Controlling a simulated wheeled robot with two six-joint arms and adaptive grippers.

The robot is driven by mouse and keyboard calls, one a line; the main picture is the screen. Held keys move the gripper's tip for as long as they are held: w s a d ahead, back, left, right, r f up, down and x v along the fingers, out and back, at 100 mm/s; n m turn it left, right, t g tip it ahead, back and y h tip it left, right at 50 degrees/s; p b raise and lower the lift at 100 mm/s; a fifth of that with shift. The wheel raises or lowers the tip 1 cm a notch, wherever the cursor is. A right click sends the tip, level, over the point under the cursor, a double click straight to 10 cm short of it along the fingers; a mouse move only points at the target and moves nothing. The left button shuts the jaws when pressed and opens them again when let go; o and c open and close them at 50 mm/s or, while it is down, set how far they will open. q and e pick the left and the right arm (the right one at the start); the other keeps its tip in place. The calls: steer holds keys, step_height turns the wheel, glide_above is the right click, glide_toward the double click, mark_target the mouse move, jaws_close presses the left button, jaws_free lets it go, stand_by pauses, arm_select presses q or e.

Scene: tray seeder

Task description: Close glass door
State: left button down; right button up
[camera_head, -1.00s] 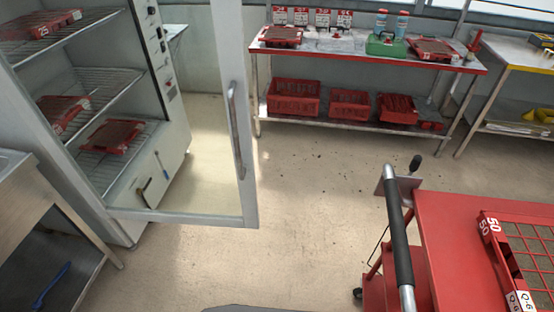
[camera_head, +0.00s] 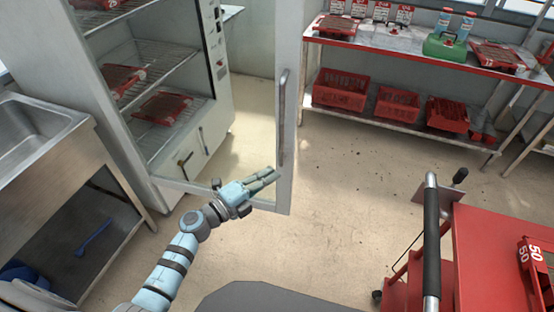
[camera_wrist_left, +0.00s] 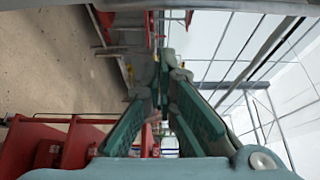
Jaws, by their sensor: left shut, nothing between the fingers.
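The glass door (camera_head: 288,60) of the tall cabinet (camera_head: 212,60) stands open, its grey frame reaching out over the floor in the head view. Its vertical handle (camera_head: 283,118) is on the free-edge upright. My left gripper (camera_head: 270,180) is shut and empty, in front of the door's lower right part and below the handle. I cannot tell whether it touches the door. In the left wrist view its fingers (camera_wrist_left: 160,65) come together at the tips, with no door handle between them. My right gripper is out of view.
Red trays (camera_head: 172,107) lie on the cabinet's wire shelves. A steel sink unit (camera_head: 75,155) stands at the left, and a red cart (camera_head: 490,255) with a black push handle at the right. A bench (camera_head: 400,57) with red crates is behind. The middle floor is clear.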

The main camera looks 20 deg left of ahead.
arm_select(q)
steer(key=w+b, duration=0.1)
steer(key=w, duration=0.5)
steer(key=shift+w+d+b, duration=0.25)
steer(key=shift+d+b, duration=0.05)
steer(key=shift+w, duration=0.1)
